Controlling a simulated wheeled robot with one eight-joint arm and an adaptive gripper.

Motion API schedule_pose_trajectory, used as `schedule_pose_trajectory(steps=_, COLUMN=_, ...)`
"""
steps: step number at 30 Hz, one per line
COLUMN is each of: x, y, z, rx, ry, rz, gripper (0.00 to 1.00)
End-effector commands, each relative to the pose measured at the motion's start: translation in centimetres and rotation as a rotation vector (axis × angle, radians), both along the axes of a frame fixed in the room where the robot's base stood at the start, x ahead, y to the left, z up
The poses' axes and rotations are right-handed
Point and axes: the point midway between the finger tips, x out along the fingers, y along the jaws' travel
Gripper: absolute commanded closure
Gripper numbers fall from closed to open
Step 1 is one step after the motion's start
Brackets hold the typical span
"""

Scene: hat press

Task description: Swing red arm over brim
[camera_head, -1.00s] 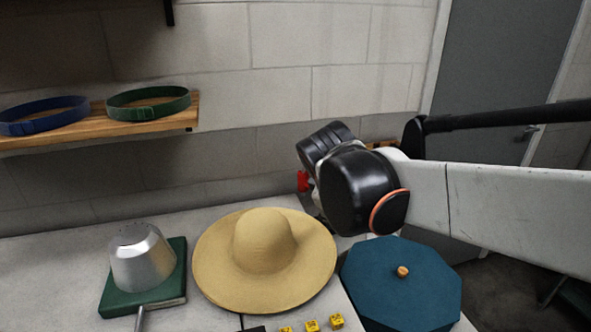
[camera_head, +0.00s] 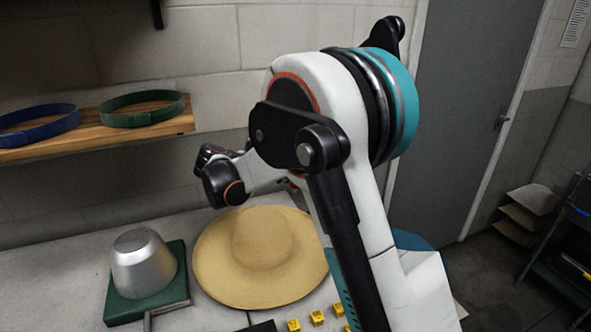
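A wide tan straw hat (camera_head: 215,262) lies on the grey bench top, brim flat and crown up. A small bit of red (camera_head: 292,182) shows behind the hat, mostly hidden by my arm; I cannot tell if it is the red arm. The black wrist end of my arm hangs behind and left of the hat, above the bench, apart from the brim as far as I see. My gripper (camera_head: 207,156) is small and dark there; its fingers cannot be made out.
A silver metal cone-shaped block (camera_head: 143,264) stands on a green base (camera_head: 150,304) left of the hat. Several yellow cubes (camera_head: 317,318) lie at the front. A wooden shelf (camera_head: 90,134) holds a blue belt (camera_head: 38,125) and a green belt (camera_head: 143,108). A teal object (camera_head: 408,240) is mostly hidden behind my arm.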

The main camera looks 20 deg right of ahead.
Motion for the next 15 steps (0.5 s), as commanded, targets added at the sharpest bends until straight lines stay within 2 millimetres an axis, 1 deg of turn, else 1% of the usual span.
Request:
schedule_pose_trajectory(steps=1, x=0.7, y=0.3, z=-0.4, rx=-0.034, ry=0.023, rz=0.011, gripper=0.58)
schedule_pose_trajectory(steps=3, x=1.3, y=0.5, z=-0.9, rx=-0.074, ry=0.053, rz=0.022, gripper=0.58)
schedule_pose_trajectory(steps=8, x=2.0, y=0.6, z=-1.3, rx=-0.12, ry=0.088, rz=0.033, gripper=0.58)
schedule_pose_trajectory(steps=11, x=2.2, y=0.2, z=-1.6, rx=-0.125, ry=0.093, rz=0.034, gripper=0.58)
schedule_pose_trajectory(steps=15, x=2.8, y=-1.3, z=-2.4, rx=-0.125, ry=0.092, rz=0.032, gripper=0.58)
